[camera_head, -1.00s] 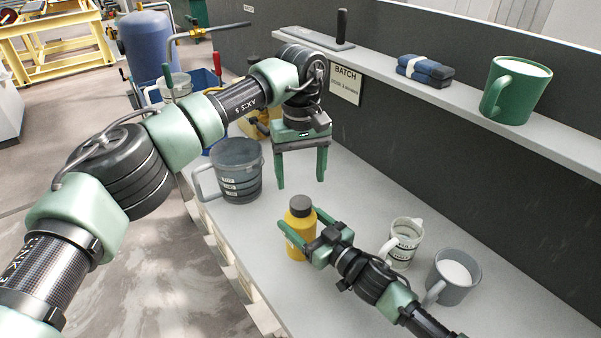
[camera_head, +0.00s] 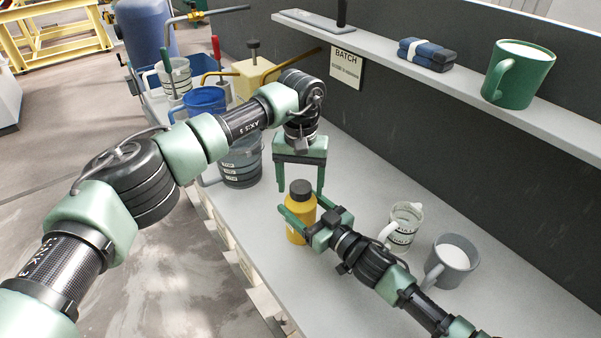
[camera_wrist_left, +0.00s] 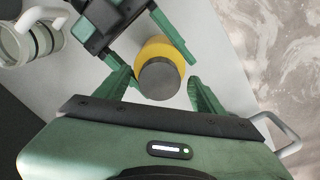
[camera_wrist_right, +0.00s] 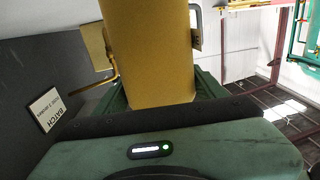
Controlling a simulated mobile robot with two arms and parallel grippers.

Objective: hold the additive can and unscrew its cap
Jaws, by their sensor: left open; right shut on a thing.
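The additive can (camera_head: 297,224) is a yellow bottle with a dark grey cap (camera_head: 301,188), standing upright on the light grey bench. My right gripper (camera_head: 299,217) is shut around the can's body from the right; the can also fills the middle of the right wrist view (camera_wrist_right: 150,50). My left gripper (camera_head: 301,188) points down from above, open, with its fingers on either side of the cap. In the left wrist view the cap (camera_wrist_left: 159,80) lies between the open fingertips, with a gap visible on both sides. The can's lower right side is hidden by my right gripper.
A white marked jug (camera_head: 404,226) and a grey mug (camera_head: 452,262) stand right of my right arm. A shelf above carries a green mug (camera_head: 518,75) and a blue bundle (camera_head: 427,54).

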